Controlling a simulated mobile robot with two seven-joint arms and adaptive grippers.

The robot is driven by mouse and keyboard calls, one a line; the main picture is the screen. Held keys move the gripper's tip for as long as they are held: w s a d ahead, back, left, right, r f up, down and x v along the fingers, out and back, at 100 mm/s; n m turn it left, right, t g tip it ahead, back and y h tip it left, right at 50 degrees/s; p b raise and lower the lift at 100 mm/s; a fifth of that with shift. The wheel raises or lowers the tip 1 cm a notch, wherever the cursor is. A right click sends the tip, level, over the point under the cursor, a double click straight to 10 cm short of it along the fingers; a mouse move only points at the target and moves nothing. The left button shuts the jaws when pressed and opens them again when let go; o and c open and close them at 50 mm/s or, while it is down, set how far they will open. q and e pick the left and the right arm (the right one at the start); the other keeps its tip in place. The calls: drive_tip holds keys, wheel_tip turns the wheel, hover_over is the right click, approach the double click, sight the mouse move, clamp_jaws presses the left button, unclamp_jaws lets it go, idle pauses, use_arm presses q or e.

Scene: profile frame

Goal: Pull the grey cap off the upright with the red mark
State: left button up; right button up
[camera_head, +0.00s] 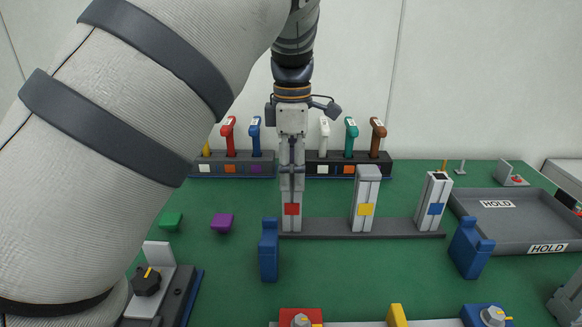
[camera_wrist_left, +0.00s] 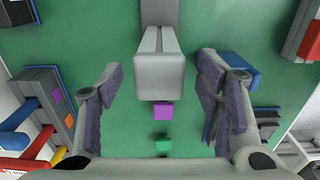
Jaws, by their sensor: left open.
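The upright with the red mark (camera_head: 292,209) stands at the left end of a dark base bar (camera_head: 330,236). My left gripper (camera_head: 291,150) points straight down over this upright and hides its top in the head view. In the left wrist view the grey cap (camera_wrist_left: 158,78) on its top lies between the two fingers of my gripper (camera_wrist_left: 160,95). The fingers are open, with a visible gap on either side of the cap.
A yellow-marked upright with a grey cap (camera_head: 367,172) and a blue-marked upright with a dark top (camera_head: 434,200) share the bar. A grey HOLD tray (camera_head: 510,232) is at the right. Blue blocks (camera_head: 268,262) (camera_head: 468,250) stand in front. Coloured handles (camera_head: 350,135) stand behind.

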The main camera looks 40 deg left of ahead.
sight(292, 169)
use_arm(q)
drive_tip(key=shift+f, duration=0.25)
drive_tip(key=c, duration=1.2)
drive_tip(key=shift+r, duration=0.1)
drive_tip(key=shift+r, duration=0.95)
drive_tip(key=shift+r, duration=0.1)
drive_tip(key=shift+r+p, duration=0.3)
drive_tip(key=shift+r, duration=1.1)
